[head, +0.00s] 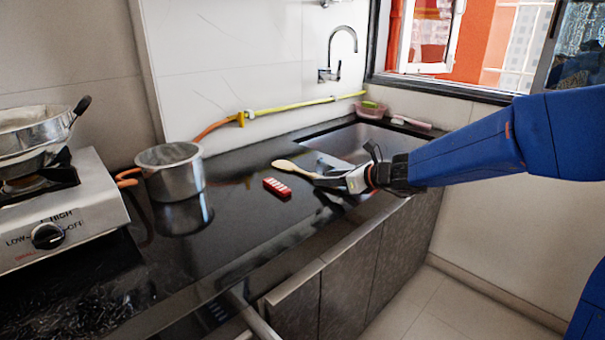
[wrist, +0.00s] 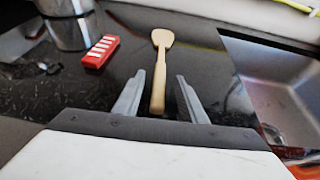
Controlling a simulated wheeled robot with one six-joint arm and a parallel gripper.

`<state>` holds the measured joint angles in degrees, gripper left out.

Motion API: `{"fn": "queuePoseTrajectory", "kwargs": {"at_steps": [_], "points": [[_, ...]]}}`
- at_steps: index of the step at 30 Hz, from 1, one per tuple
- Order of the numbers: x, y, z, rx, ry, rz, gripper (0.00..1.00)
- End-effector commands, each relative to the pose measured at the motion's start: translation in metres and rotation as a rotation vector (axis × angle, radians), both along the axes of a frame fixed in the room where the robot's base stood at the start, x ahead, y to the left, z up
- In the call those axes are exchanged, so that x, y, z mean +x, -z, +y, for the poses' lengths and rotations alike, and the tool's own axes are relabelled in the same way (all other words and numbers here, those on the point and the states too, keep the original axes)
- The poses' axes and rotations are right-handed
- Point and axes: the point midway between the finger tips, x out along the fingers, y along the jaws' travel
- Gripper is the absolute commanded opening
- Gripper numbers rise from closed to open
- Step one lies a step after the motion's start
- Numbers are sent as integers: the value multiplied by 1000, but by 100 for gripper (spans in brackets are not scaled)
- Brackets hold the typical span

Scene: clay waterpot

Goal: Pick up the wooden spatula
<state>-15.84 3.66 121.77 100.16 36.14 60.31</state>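The wooden spatula (head: 292,168) lies on the black countertop near the sink's left edge, its paddle end pointing away from my gripper. In the wrist view the spatula (wrist: 159,68) runs lengthwise, with its handle end between my two fingers. My gripper (wrist: 154,95) is open, with a gap on each side of the handle. In the head view my gripper (head: 322,181) is low over the counter, at the handle end of the spatula, and hides part of the handle.
A red block with white marks (head: 277,187) lies left of the spatula; it also shows in the wrist view (wrist: 101,51). A steel pot (head: 173,175) stands further left, beside the stove (head: 62,215). The sink (head: 352,143) lies to the right. The front counter is clear.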

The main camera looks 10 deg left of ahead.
Motion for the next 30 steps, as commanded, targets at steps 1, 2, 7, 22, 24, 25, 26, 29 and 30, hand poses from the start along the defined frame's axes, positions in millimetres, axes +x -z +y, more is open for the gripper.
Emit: {"fn": "queuePoseTrajectory", "kwargs": {"at_steps": [1,2,7,22,24,25,26,29,30], "points": [[0,0,0,0,0,0,38],[0,0,0,0,0,0,38],[0,-1,0,1,0,-1,14],[0,-12,0,1,-1,-4,0],[0,-23,0,0,-1,-6,0],[0,-28,0,1,-1,-6,0],[0,-33,0,0,-1,-6,0],[0,-52,0,0,-1,-6,0],[0,-60,0,0,-1,-6,0]]}}
